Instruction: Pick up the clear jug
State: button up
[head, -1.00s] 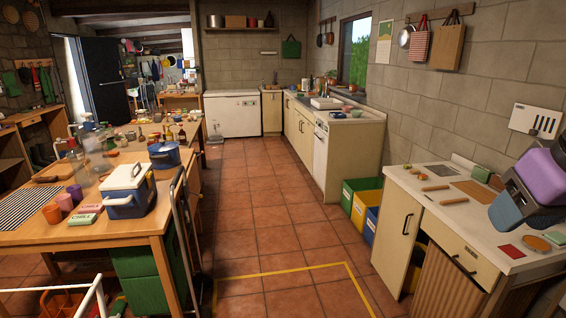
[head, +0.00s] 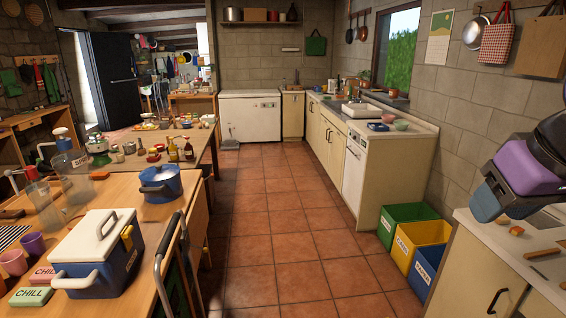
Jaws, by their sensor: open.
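Several clear vessels stand close together on the wooden table at the left of the head view. One is a tall clear jug-like vessel (head: 73,187) with a pale label and a blue-and-white top. Another clear vessel (head: 42,208) stands in front of it, to the left, overlapping it in the picture. I cannot tell for certain which is the clear jug. Part of my arm shows at the right edge.
A blue-and-white cooler (head: 101,262), a blue pot (head: 160,183), purple cups (head: 33,246) and a green CHILL box (head: 31,297) share the table. The tiled floor (head: 275,220) is open between the table and the right counter (head: 505,250). Colored bins (head: 408,222) stand right.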

aim_at(340, 90)
jog(key=i+z, duration=0.2)
jog(key=i, duration=1.55)
jog(key=i+u, duration=0.15)
jog(key=i, duration=1.6)
jog(key=i+u, duration=0.15)
jog(key=i, duration=0.45)
jog(key=i+u, duration=0.15)
jog(key=i, duration=0.45)
jog(key=i+l+u, duration=0.15)
jog(key=i, duration=1.3)
jog(key=i+z, duration=0.1)
jog(key=i, duration=0.8)
jog(key=i+z, duration=0.15)
jog(key=i, duration=0.7)
jog(key=i+j+z, duration=0.1)
jog(key=i, duration=0.8)
jog(key=i+z, duration=0.25)
jog(key=i, duration=0.2)
jog(key=i+j+z, duration=0.2)
jog(key=i, duration=0.25)
jog(key=i+j+z, duration=0.1)
jog(key=i+z, duration=0.15)
jog(key=i, duration=0.2)
jog(key=i+z, duration=0.4)
jog(key=i+j+z, duration=0.1)
jog(key=z, duration=0.35)
jog(key=i+j+z, duration=0.6)
jog(key=z, duration=0.2)
